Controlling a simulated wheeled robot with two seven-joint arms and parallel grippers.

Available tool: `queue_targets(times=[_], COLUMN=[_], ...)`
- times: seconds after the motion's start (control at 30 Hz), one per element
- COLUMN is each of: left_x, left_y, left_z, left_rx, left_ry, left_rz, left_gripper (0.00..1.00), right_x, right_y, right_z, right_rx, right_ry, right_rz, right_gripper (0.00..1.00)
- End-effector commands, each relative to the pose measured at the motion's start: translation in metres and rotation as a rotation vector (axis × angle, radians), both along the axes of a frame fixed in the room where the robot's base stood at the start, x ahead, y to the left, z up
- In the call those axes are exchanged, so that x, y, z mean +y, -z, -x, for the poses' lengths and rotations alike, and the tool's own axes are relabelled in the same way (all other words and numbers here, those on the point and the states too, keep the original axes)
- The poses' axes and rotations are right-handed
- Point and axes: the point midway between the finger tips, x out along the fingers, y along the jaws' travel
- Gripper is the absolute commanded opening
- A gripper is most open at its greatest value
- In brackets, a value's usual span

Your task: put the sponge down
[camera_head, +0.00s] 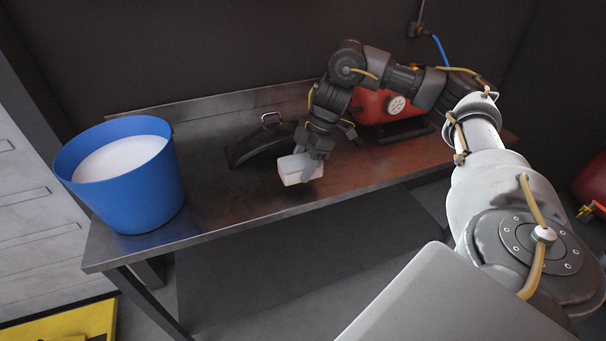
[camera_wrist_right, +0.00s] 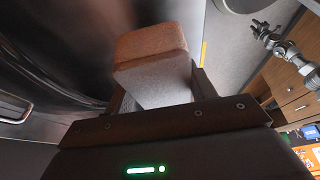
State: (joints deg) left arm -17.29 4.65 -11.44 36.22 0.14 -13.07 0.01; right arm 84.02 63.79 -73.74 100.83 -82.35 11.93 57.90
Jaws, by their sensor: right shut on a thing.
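The sponge (camera_head: 298,171) is a small pale block over the middle of the metal workbench (camera_head: 222,209) in the head view. My right gripper (camera_head: 311,163) is shut on it from above. In the right wrist view the sponge (camera_wrist_right: 152,66) sits between the fingers, with a brownish face and a paler face showing. I cannot tell whether its underside touches the bench top or is a little above it.
A blue bucket (camera_head: 120,196) with whitish contents stands on the bench's left end. A black curved part (camera_head: 258,146) lies behind the sponge. A red tank with a gauge (camera_head: 377,108) stands behind my right forearm. Bare bench top lies between bucket and sponge.

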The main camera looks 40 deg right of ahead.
Motion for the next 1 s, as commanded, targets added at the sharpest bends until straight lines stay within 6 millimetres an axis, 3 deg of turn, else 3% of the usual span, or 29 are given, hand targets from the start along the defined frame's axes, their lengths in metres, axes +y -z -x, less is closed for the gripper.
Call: queue_targets(times=[0.2, 0.37, 0.5, 0.87, 0.9, 1.0], left_x=[0.011, 0.018, 0.014, -0.006, -0.005, -0.003], left_y=[-0.001, -0.007, -0.008, -0.006, -0.007, -0.007], left_z=[0.000, 0.000, 0.000, 0.002, 0.001, 0.002], left_rx=[-0.001, 0.000, 0.000, 0.001, 0.001, 0.001], left_ry=[0.004, 0.007, 0.006, 0.000, 0.000, 0.000], left_rz=[-0.014, -0.021, -0.016, 0.008, 0.007, 0.005], left_gripper=[0.36, 0.36, 0.36, 0.36, 0.36, 0.36], right_x=[-0.003, -0.006, -0.006, -0.005, -0.005, -0.005], right_y=[0.004, 0.025, 0.037, 0.041, 0.042, 0.042], right_z=[-0.003, -0.004, -0.004, -0.005, -0.005, -0.005], right_rx=[-0.001, 0.003, -0.001, -0.001, -0.001, -0.002], right_ry=[-0.001, 0.000, 0.001, 0.001, 0.001, 0.000], right_rz=[-0.001, 0.001, -0.001, -0.002, -0.002, -0.002], right_gripper=[0.37, 0.37, 0.37, 0.37, 0.57, 0.70])
